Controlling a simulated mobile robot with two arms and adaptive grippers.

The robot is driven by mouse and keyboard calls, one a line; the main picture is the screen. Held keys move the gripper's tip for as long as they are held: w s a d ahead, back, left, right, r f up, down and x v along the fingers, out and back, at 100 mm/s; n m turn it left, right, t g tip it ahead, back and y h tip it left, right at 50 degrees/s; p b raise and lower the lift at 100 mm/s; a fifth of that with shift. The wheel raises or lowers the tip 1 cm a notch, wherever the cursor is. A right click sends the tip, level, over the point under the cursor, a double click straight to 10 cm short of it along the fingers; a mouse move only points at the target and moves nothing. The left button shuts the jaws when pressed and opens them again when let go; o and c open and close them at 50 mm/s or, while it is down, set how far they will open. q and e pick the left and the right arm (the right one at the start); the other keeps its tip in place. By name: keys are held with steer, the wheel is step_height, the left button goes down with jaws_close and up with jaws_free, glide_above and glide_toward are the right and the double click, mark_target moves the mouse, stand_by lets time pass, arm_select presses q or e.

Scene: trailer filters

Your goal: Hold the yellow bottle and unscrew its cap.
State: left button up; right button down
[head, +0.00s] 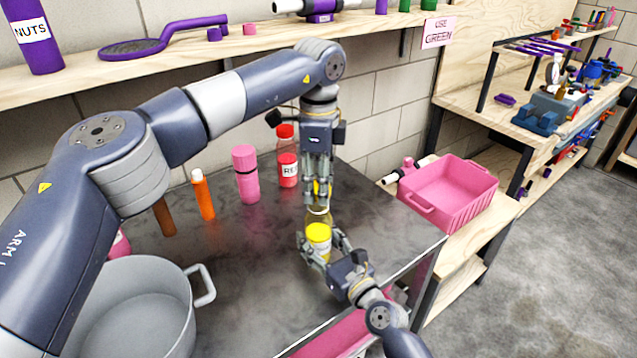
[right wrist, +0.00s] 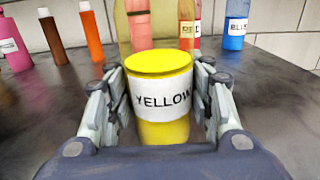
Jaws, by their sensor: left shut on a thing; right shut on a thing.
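The yellow bottle (head: 318,236) stands on the dark tabletop, a clear bottle with yellow contents and a white label. In the right wrist view its label reads YELLOW (right wrist: 162,102), and its clear upper part runs out of the top of the picture. My right gripper (head: 322,252) is shut around the bottle's lower body, one finger on each side. My left gripper (head: 317,182) points straight down above the bottle, shut on the yellow cap (head: 316,188), which its fingers mostly hide. I cannot tell whether the cap still touches the neck.
A red bottle (head: 287,172), pink bottle (head: 246,175), orange bottle (head: 203,196) and brown bottle (head: 163,217) stand behind and left. A grey pot (head: 185,318) is front left. A pink crate (head: 466,205) sits at right. A blue bottle (right wrist: 236,26) shows in the wrist view.

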arm_select(q)
steer(key=shift+r, duration=0.15)
steer(key=shift+r, duration=1.9)
arm_select(e)
steer(key=c, duration=0.7)
jaws_free()
steer(key=shift+s+d, duration=0.1)
steer(key=shift+s, duration=0.05)
steer(key=v, duration=1.1)
steer(key=shift+s+d, duration=0.2)
steer(key=shift+s, duration=0.1)
